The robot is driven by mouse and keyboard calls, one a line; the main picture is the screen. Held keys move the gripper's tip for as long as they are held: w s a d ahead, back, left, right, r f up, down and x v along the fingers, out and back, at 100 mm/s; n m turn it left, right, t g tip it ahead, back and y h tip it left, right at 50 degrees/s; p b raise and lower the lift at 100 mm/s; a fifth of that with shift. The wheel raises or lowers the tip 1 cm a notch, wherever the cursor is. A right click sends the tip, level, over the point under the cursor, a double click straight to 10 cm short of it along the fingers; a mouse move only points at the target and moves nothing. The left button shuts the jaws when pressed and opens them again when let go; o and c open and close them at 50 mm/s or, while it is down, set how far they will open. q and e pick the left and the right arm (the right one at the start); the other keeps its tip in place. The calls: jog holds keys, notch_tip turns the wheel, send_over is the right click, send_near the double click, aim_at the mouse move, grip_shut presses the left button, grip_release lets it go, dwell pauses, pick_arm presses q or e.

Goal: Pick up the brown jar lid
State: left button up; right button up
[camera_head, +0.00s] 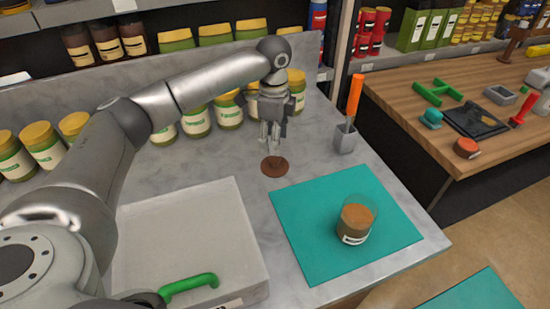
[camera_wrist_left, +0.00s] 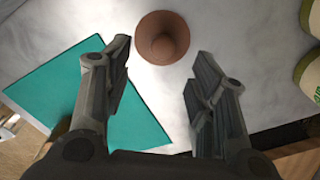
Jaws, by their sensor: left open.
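The brown jar lid (camera_head: 274,167) lies flat on the grey counter in the head view, just left of the teal mat's far corner. In the left wrist view the brown jar lid (camera_wrist_left: 163,38) is round with a knob in its middle. My left gripper (camera_head: 270,145) points down above the lid, apart from it. In the left wrist view the fingers of my left gripper (camera_wrist_left: 162,65) are spread and empty, with the lid showing beyond the gap between their tips. My right gripper is not clearly in view.
An open glass jar with brown contents (camera_head: 356,218) stands on the teal mat (camera_head: 305,255). A grey holder (camera_head: 345,139) with an orange-handled tool is at the right edge. Yellow-lidded jars (camera_head: 228,112) line the back.

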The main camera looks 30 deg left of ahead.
aim_at(274, 157)
pick_arm(q)
notch_tip(274, 157, down, 2)
jog(key=shift+f, duration=0.1)
jog(key=shift+w+f, duration=0.1)
jog(key=shift+f, duration=0.25)
notch_tip(274, 157, down, 4)
jog(key=shift+f+p, duration=0.15)
jog(key=shift+p, duration=0.7)
jog(key=shift+w+f, duration=0.1)
jog(key=shift+f, duration=0.35)
jog(key=c, duration=0.8)
pick_arm(e)
jog(key=shift+s+d+r, duration=0.1)
jog(key=shift+s+r, duration=0.15)
jog(key=shift+r, duration=0.2)
jog(key=shift+s+d+r, duration=0.1)
jog(key=shift+s+r, duration=0.1)
jog(key=shift+r, duration=0.25)
